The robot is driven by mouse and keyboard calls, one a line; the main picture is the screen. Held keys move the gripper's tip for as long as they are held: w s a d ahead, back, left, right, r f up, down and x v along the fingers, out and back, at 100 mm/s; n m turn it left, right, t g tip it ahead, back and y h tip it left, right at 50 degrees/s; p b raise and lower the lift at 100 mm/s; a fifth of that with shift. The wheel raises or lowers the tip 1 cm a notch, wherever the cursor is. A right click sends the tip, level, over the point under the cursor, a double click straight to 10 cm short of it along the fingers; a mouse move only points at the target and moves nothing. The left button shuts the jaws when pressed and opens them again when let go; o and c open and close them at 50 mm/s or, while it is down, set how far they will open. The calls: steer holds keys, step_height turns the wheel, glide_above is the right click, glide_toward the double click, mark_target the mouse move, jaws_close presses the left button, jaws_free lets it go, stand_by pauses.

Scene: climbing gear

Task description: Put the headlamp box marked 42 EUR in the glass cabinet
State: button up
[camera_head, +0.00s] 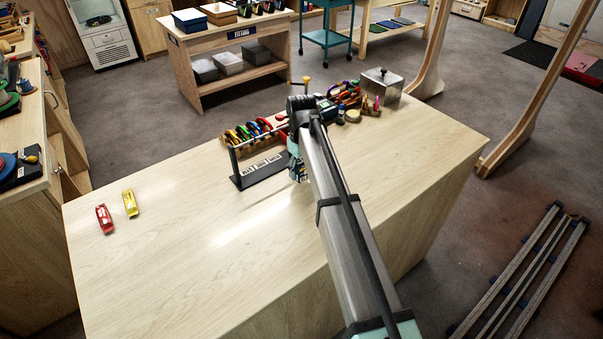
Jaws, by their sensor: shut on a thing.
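My gripper (296,163) is low over the middle of the wooden counter (170,265), just right of a black display stand. My own arm covers much of it, and only a teal and dark part shows. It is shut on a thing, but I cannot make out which. I cannot pick out a headlamp box marked 42 EUR; no such marking is readable. A white cabinet (105,40) with a glass-like front stands on the floor at the far upper left, with small coloured things inside; its door looks shut.
The black stand (258,172) holds a bar and white labels, with a wooden rack of coloured gear (245,133) behind it. A metal box (381,86) and small gear crowd the counter's back right. Red (104,218) and yellow (130,203) items lie left. The counter's front left is clear.

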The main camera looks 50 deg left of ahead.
mark_target(302, 175)
steer(key=shift+f, duration=1.4)
steer(key=shift+f, duration=0.15)
steer(key=o, duration=1.2)
steer(key=shift+o, duration=0.2)
step_height(302, 175, up, 11)
steer(key=shift+f+b, duration=0.1)
steer(key=shift+b, duration=1.15)
steer(key=shift+o, duration=0.4)
steer(key=shift+r, duration=0.8)
